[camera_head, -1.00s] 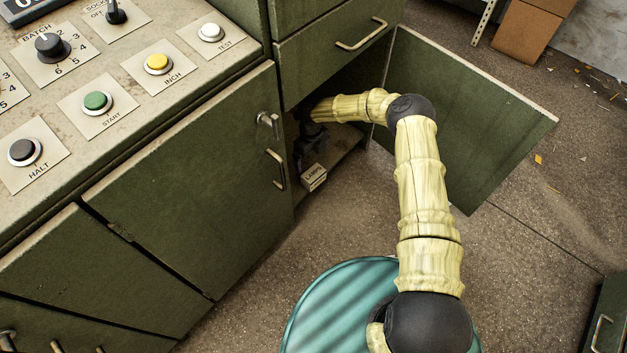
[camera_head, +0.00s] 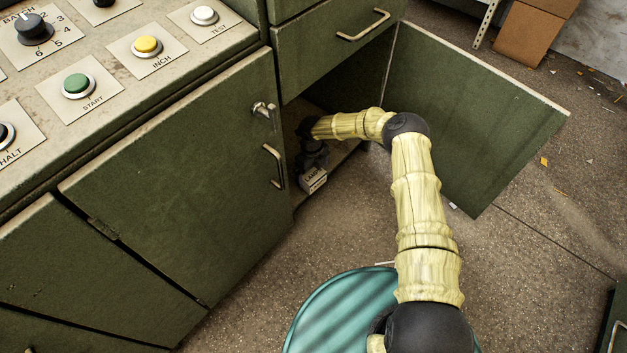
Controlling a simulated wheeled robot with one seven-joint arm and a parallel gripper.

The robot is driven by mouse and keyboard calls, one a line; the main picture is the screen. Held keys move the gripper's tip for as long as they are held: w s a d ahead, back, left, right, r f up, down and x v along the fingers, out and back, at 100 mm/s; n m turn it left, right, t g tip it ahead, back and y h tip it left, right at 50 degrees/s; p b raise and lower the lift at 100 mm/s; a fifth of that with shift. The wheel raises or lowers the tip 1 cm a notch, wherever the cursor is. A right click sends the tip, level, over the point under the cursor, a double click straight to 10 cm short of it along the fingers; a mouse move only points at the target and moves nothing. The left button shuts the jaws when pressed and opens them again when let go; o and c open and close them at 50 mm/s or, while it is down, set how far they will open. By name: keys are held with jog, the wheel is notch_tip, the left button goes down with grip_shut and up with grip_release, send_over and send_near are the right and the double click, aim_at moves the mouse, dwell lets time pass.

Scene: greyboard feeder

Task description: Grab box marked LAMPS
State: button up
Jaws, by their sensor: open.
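The small pale box marked LAMPS (camera_head: 313,183) sits near the front edge of the low shelf inside the open cabinet. Its printed label faces out and is small and partly hard to read. My dark gripper (camera_head: 313,165) points down right at the top of the box, inside the cabinet opening. Its jaws are open, but the fingers are dark and small, and I cannot tell whether they are around the box or just above it. My pale yellow arm reaches in from the right.
The open green cabinet door (camera_head: 475,118) stands to the right of my arm. A shut door (camera_head: 180,190) with a handle bounds the opening on the left, and a drawer (camera_head: 335,40) is above. A cardboard box (camera_head: 533,32) stands on the floor at the back right.

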aim_at(314, 174)
jog(key=f+b, duration=0.1)
jog(key=f, duration=0.1)
jog(key=f+b, duration=0.2)
jog(key=shift+d+f, duration=0.2)
jog(key=shift+f, duration=0.1)
jog(key=shift+c, duration=0.4)
jog(key=shift+r, duration=0.1)
jog(key=c, duration=1)
